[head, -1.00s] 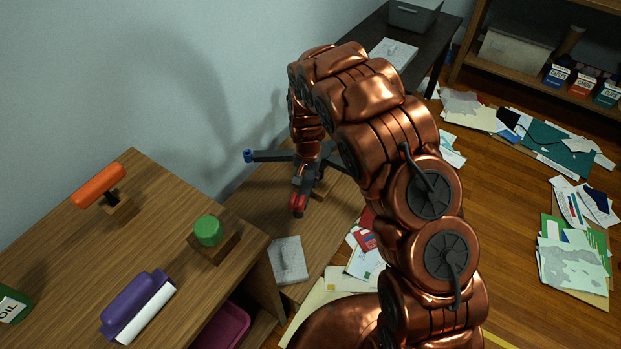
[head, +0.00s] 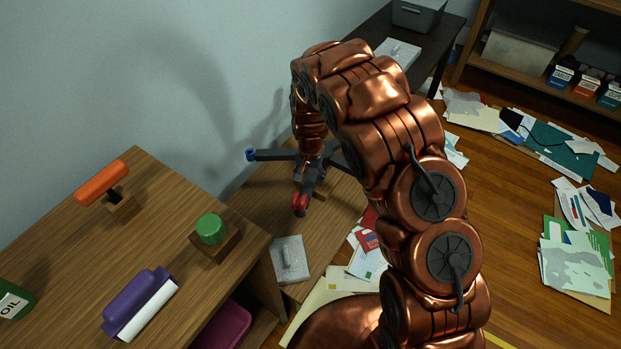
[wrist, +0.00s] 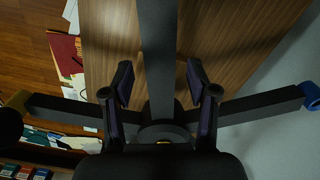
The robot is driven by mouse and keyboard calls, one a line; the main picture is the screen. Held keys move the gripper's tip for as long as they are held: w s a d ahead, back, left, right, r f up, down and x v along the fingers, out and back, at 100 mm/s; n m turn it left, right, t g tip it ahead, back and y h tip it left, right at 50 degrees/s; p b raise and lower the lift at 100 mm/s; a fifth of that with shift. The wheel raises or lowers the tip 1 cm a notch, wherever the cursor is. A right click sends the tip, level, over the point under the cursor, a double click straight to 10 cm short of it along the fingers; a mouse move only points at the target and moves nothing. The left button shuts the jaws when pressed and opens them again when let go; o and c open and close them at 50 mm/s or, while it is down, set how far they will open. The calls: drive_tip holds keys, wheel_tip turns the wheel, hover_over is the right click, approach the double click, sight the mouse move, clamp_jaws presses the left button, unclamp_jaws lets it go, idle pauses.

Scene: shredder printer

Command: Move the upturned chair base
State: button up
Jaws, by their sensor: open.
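The upturned chair base (head: 272,155) lies on a low wooden surface (head: 262,195) beside the wall. Its dark legs spread from a central hub. One leg has a blue tip at the left and another a red tip towards me. In the wrist view the chair base (wrist: 240,112) shows a yellow tip at left and a blue tip at right. My gripper (wrist: 160,72) is open, with one finger on each side of a single leg near the hub. Contact cannot be told. In the head view my arm hides part of the base.
A wooden cabinet (head: 150,230) at left carries an orange-handled tool (head: 102,183), a green-topped block (head: 211,230) and a purple roller (head: 140,303). A grey box-like item (head: 289,260) lies in front of the base. Papers (head: 572,262) litter the floor. A dark table (head: 440,50) stands behind.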

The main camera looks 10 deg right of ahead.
wheel_tip(320, 180, up, 11)
idle(0.4)
idle(0.4)
drive_tip(key=s+d+r+n+g, duration=0.1)
drive_tip(key=s+d+r, duration=0.2)
drive_tip(key=s+r, duration=0.4)
drive_tip(key=s+d+r, duration=0.4)
drive_tip(key=s+r, duration=0.1)
drive_tip(key=s, duration=0.4)
drive_tip(key=s+d+r+n+g, duration=0.1)
drive_tip(key=s+r+n, duration=0.1)
drive_tip(key=s, duration=1)
drive_tip(key=s+d+r+n+g, duration=0.1)
drive_tip(key=s+r+n, duration=0.1)
drive_tip(key=s, duration=0.9)
wheel_tip(320, 180, up, 26)
drive_tip(key=t+p, duration=0.1)
drive_tip(key=p, duration=2.3)
drive_tip(key=shift+s+p, duration=0.4)
drive_tip(key=shift+s, duration=0.05)
drive_tip(key=shift+d, duration=0.1)
